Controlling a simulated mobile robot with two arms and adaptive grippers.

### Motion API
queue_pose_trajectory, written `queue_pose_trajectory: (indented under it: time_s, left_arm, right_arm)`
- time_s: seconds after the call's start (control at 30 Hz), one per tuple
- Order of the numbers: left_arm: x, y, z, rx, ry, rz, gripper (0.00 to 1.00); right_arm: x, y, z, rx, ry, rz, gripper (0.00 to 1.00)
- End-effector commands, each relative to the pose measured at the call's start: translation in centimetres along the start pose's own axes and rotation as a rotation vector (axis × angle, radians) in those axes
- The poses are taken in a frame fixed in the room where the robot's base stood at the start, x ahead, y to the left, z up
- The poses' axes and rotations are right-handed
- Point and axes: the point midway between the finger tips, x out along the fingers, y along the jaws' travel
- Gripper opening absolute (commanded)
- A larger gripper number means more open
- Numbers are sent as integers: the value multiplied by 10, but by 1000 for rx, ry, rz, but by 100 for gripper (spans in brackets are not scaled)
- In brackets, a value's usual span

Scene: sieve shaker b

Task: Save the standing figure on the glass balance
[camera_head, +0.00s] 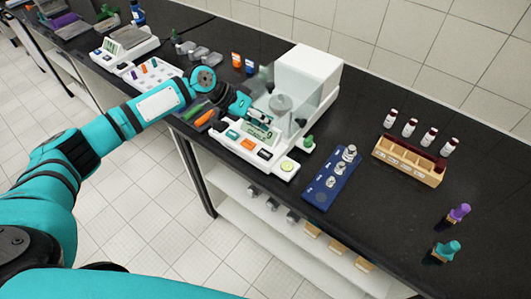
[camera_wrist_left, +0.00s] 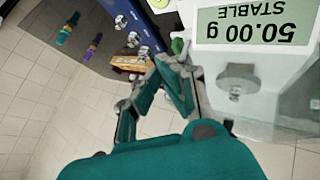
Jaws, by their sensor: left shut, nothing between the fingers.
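The glass balance (camera_head: 257,152) is white, with a clear-walled weighing chamber (camera_head: 313,88) and a round grey pan (camera_head: 281,104). Its front panel carries a green key (camera_head: 232,134), an orange key (camera_head: 248,144), a blue key (camera_head: 265,154) and a yellow-green round spot (camera_head: 287,167). The display (camera_wrist_left: 255,25) appears upside down in the left wrist view and reads 50.00 g STABLE. My left gripper (camera_head: 240,104) is shut and empty, close to the balance's left front side; its fingers also show in the left wrist view (camera_wrist_left: 165,78). I cannot tell whether it touches anything.
A blue weight rack (camera_head: 331,180) with several metal weights lies right of the balance. Another balance (camera_head: 126,44) is at the far left.

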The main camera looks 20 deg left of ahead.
Motion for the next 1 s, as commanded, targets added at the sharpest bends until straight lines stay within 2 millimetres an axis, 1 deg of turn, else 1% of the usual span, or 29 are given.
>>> queue_pose_trajectory:
  time_s: [0.27, 0.47, 0.73, 0.9, 1.0]
  left_arm:
    - [5, -4, 4, 0, -1, 0, 0]
    - [20, -14, 15, -1, -2, 0, 0]
    - [47, -34, 35, 0, -2, -1, 0]
    - [59, -42, 44, -1, -1, 1, 0]
    - [62, -44, 45, 0, -1, 1, 0]
  right_arm:
    - [6, 5, 2, -2, -1, 6, 40]
    - [23, 8, 4, -3, -2, 9, 40]
    - [54, 10, 7, -3, -2, 12, 40]
    - [66, 10, 8, -3, -2, 12, 40]
    - [68, 10, 8, -3, -2, 12, 40]
